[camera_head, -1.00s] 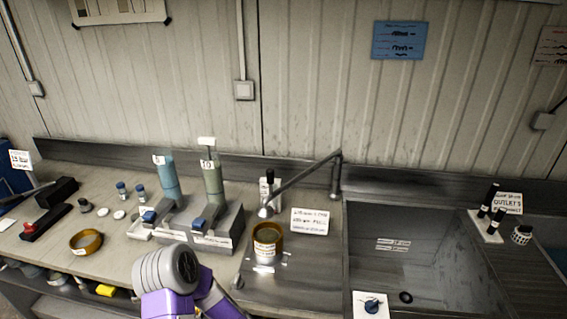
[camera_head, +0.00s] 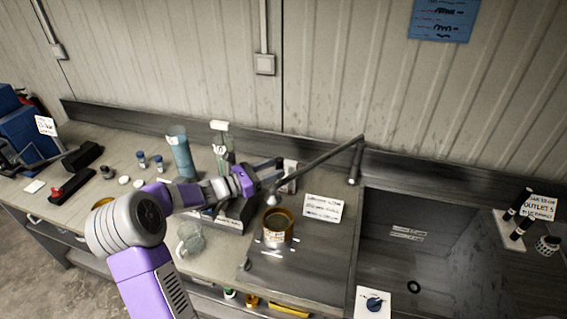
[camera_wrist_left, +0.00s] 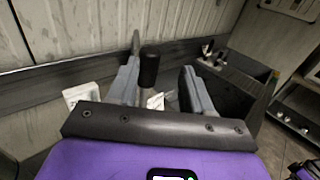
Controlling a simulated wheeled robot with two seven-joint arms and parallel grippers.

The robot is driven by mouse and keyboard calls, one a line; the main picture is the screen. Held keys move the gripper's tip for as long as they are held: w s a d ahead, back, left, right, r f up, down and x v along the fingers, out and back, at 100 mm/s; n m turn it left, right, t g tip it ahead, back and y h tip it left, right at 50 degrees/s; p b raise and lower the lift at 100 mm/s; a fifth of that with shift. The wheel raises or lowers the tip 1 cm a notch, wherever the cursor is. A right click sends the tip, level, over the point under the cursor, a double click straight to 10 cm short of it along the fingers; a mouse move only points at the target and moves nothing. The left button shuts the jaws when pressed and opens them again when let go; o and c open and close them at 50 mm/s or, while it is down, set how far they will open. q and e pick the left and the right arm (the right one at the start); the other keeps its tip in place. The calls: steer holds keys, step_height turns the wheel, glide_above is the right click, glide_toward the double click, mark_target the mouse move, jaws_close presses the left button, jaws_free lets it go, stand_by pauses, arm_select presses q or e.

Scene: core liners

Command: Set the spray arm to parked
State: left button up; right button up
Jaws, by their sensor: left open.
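The spray arm (camera_head: 318,162) is a thin metal arm. It slopes down left from the top of a post (camera_head: 354,168) at the sink's back left corner. Its lower left end hangs over the drainboard, near the brown ring-shaped cup (camera_head: 277,228). My left gripper (camera_head: 271,178) is open beside that lower end. In the left wrist view, a black cylinder with a paler lower part (camera_wrist_left: 149,68) stands between the open fingers (camera_wrist_left: 158,85), with no clear contact. I cannot tell whether it belongs to the spray arm. My right gripper is out of view.
A white card (camera_head: 323,207) stands right of the cup. The sink (camera_head: 440,255) lies to the right, with a knob plate (camera_head: 373,303) at its front. Tall tubes (camera_head: 181,155) and a clear beaker (camera_head: 190,240) stand close to my left arm.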

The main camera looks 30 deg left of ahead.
arm_select(q)
steer(key=x, duration=0.4)
steer(key=shift+f, duration=0.1)
jaws_close()
